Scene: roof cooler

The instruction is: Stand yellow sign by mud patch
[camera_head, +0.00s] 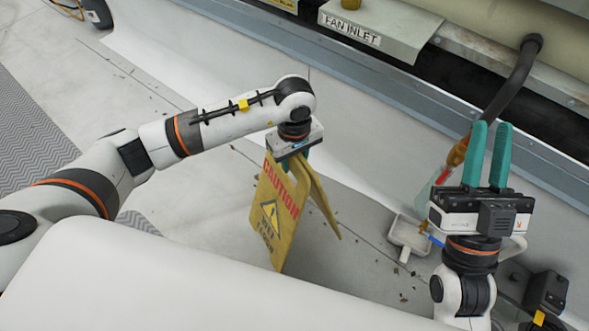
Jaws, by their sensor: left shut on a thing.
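The yellow sign (273,217) is an A-shaped folding board with "CAUTION" and "WET FLOOR" print, hanging upright with its two panels spread a little at the bottom. My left gripper (296,156) points down and is shut on the sign's top edge. I cannot tell whether the sign's lower edges touch the floor. My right gripper (491,128) points up at the right, its teal fingers apart with nothing between them. I cannot make out a distinct mud patch; only scattered dark bits show on the pale floor around the sign.
A pale dustpan (409,235) lies on the floor between the sign and my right gripper. A dark pipe (512,80) comes down at the right from the unit with the "FAN INLET" label (349,29). A grey ridged mat (35,130) lies at the left. Floor behind the sign is clear.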

